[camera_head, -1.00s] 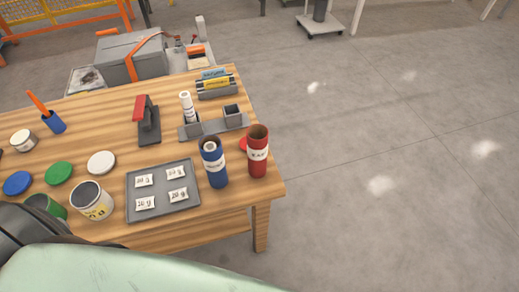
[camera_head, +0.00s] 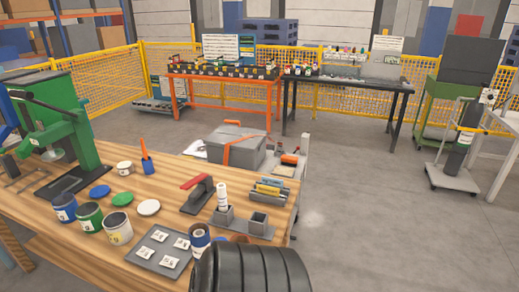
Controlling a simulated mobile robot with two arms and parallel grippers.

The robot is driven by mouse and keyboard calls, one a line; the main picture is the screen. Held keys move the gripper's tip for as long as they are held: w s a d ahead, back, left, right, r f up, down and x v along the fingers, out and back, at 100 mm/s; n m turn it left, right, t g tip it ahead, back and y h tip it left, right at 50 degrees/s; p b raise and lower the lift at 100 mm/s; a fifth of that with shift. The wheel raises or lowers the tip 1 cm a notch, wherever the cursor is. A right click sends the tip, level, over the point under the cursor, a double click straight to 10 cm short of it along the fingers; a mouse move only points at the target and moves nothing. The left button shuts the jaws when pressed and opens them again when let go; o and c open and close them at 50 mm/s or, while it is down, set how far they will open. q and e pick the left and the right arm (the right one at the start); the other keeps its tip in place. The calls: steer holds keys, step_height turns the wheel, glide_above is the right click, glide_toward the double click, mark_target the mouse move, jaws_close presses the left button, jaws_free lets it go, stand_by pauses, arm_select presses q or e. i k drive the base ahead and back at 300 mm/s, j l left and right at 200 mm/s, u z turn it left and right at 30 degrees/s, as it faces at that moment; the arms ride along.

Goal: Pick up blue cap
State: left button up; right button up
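The blue cap (camera_head: 99,191) lies flat on the wooden table (camera_head: 60,240), on its left part. It is beside a green cap (camera_head: 122,199) and a white cap (camera_head: 148,207), which lie in a row to its right. Just in front of the caps stand a blue can (camera_head: 64,208), a green can (camera_head: 89,217) and a white-and-yellow can (camera_head: 117,229). Nothing covers the blue cap. Neither of my grippers shows; only a black ribbed arm part of mine is at the bottom centre, well right of the cap.
A green press (camera_head: 75,120) stands at the table's left. A grey tray (camera_head: 150,258) with white packets lies in front. My arm part partly hides a blue tube (camera_head: 199,236). Open floor (camera_head: 380,220) lies to the right.

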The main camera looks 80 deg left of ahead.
mark_target(219, 238)
steer(key=i+u, duration=0.35)
steer(key=i+l+u, duration=0.25)
steer(key=i+u, duration=0.3)
steer(key=u, duration=0.25)
steer(key=i+u, duration=0.15)
steer(key=u, duration=0.25)
steer(key=i+u, duration=0.2)
steer(key=u, duration=0.2)
steer(key=i+l+u, duration=0.1)
steer(key=u, duration=0.3)
steer(key=i+l+u, duration=0.15)
steer(key=u, duration=0.25)
